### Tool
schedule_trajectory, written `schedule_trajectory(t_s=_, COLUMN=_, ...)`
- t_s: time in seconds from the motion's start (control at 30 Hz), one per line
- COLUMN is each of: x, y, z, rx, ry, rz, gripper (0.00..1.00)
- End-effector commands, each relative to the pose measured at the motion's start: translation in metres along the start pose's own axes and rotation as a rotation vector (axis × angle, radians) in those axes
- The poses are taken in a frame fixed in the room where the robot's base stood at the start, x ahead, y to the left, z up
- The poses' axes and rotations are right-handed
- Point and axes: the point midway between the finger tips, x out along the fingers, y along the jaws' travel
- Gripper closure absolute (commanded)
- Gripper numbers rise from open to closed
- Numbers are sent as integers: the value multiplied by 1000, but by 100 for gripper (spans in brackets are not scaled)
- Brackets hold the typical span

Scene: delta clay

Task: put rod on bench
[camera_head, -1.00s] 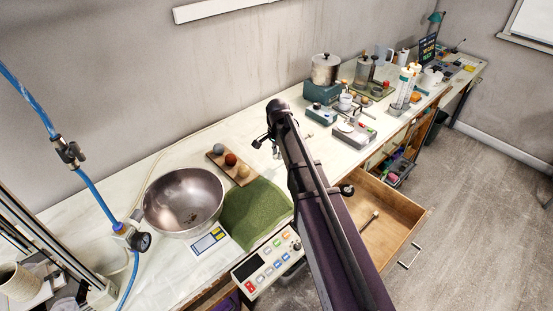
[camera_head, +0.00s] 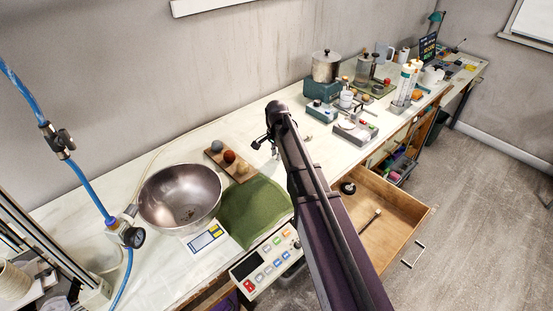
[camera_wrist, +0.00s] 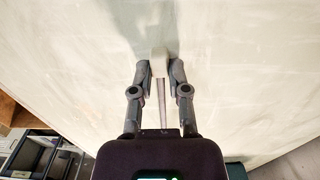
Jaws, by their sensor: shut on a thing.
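My gripper (camera_wrist: 160,72) is shut on a thin rod (camera_wrist: 161,98) with a pale block-like end, seen between the fingers in the wrist view. The pale bench top (camera_wrist: 80,55) fills most of that view beyond the fingertips, and a shadow falls on it. I cannot tell whether the rod touches the bench. In the head view the bench (camera_head: 195,146) runs along the wall. My arm reaches over it and hides most of the gripper and the rod.
A steel bowl (camera_head: 180,195), a green cloth (camera_head: 253,211) and a wooden block with balls (camera_head: 228,163) stand left of my arm. Scales (camera_head: 354,130) and a pot (camera_head: 326,67) stand to the right. An open drawer (camera_head: 405,207) juts out in front.

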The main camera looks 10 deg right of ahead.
Motion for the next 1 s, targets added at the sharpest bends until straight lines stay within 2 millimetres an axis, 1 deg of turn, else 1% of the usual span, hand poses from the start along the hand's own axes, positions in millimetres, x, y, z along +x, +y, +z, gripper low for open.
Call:
schedule_trajectory(t_s=0.03, x=3, y=0, z=0, rx=0, ry=0, rz=0, gripper=100)
schedule_trajectory(t_s=0.37, x=2, y=0, z=0, rx=0, ry=0, rz=0, gripper=100)
schedule_trajectory(t_s=0.53, x=6, y=0, z=0, rx=0, ry=0, rz=0, gripper=100)
schedule_trajectory(t_s=0.57, x=5, y=0, z=0, rx=0, ry=0, rz=0, gripper=73)
schedule_trajectory(t_s=0.6, x=5, y=0, z=0, rx=0, ry=0, rz=0, gripper=61)
schedule_trajectory(t_s=0.67, x=5, y=0, z=0, rx=0, ry=0, rz=0, gripper=44)
schedule_trajectory(t_s=1.0, x=5, y=0, z=0, rx=-1, ry=0, rz=0, gripper=44)
